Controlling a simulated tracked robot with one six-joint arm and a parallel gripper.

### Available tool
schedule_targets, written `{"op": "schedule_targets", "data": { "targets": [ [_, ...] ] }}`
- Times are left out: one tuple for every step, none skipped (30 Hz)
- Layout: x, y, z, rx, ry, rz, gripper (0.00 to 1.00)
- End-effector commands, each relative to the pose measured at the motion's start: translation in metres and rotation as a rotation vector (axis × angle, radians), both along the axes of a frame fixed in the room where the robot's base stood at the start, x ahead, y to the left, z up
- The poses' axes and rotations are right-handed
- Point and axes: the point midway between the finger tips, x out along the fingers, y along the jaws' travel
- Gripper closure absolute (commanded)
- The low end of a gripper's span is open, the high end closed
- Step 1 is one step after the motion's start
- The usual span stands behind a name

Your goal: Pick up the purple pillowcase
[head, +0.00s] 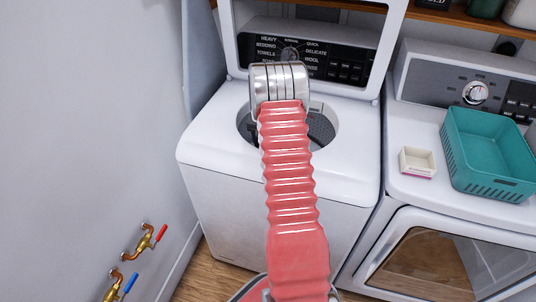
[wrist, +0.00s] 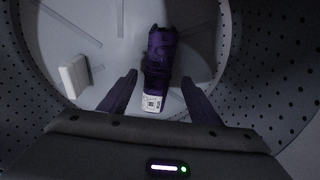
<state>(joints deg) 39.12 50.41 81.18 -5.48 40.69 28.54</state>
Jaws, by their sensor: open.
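The purple pillowcase (wrist: 160,62) shows in the wrist view as a rolled dark purple bundle on the floor of the washer drum. A white printed label (wrist: 152,103) is at its near end. My gripper (wrist: 159,82) is open, with one finger on each side of the bundle's near end in the picture. I cannot tell how far above the bundle the fingertips are. In the head view my arm reaches into the open top of the white washer (head: 200,150), and it hides the gripper and the pillowcase.
A white block (wrist: 74,75) lies left of the bundle in the drum. The perforated drum wall (wrist: 285,65) surrounds the gripper. The washer lid (head: 240,60) stands open behind my arm. A teal basket (head: 480,180) and a small white box (head: 417,162) sit on the dryer (head: 405,200).

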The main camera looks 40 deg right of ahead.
Motion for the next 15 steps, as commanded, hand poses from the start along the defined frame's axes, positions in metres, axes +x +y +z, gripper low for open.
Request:
{"op": "schedule_targets", "data": {
  "targets": [
    [-0.001, -0.001, -0.008, 0.002, 0.003, -0.001, 0.43],
    [-0.001, -0.002, -0.012, 0.002, 0.003, -0.001, 0.43],
    [-0.002, -0.004, -0.018, 0.002, 0.003, -0.001, 0.43],
    [-0.002, -0.005, -0.022, 0.002, 0.002, -0.001, 0.43],
    [-0.001, -0.005, -0.025, 0.001, 0.002, -0.001, 0.43],
    [-0.001, -0.006, -0.030, 0.001, 0.002, -0.001, 0.43],
    [0.000, -0.006, -0.033, 0.001, 0.002, -0.001, 0.43],
    [0.000, -0.006, -0.035, 0.001, 0.002, -0.001, 0.43],
    [0.000, -0.007, -0.037, 0.001, 0.001, -0.001, 0.43],
    [0.000, -0.007, -0.038, 0.001, 0.001, -0.001, 0.43],
    [0.000, -0.007, -0.039, 0.000, 0.000, -0.001, 0.43],
    [0.000, -0.008, -0.039, 0.000, 0.000, -0.001, 0.43],
    [0.000, -0.008, -0.039, 0.000, 0.000, -0.001, 0.43],
    [0.000, -0.008, -0.039, 0.000, 0.000, -0.001, 0.43],
    [0.000, -0.008, -0.039, 0.000, 0.000, -0.001, 0.43]
  ]
}}
